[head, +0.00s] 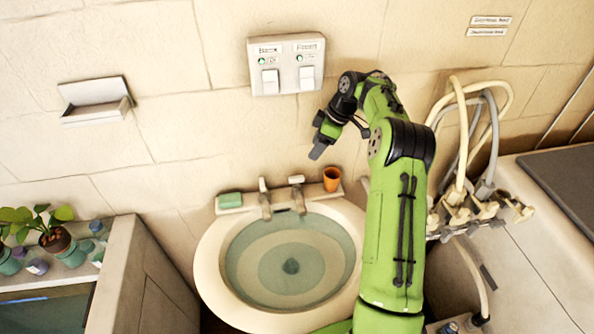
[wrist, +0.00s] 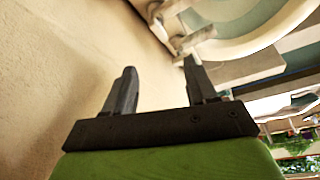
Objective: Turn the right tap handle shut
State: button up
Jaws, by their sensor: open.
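The right tap (head: 299,198) stands on the back rim of the round washbasin (head: 210,265), with a pale handle (head: 297,179) on top. The left tap (head: 265,203) stands beside it. My gripper (head: 317,153) is above and slightly right of the right tap handle, in front of the wall and apart from the taps. In the wrist view my gripper (wrist: 158,88) is open, with nothing between its two dark fingers. Pale tap parts (wrist: 194,40) show beyond the fingers at the top; I cannot tell which tap they belong to. The handle's exact angle is too small to read.
An orange cup (head: 332,180) stands on the rim right of the right tap. A green soap bar (head: 230,200) lies at left. A switch panel (head: 287,64) is on the wall above. Hoses (head: 462,140) hang at right. The air above the basin is clear.

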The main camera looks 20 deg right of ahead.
aim_at(297, 177)
jog(key=x, duration=1.4)
jog(key=shift+f, duration=0.3)
grip_shut()
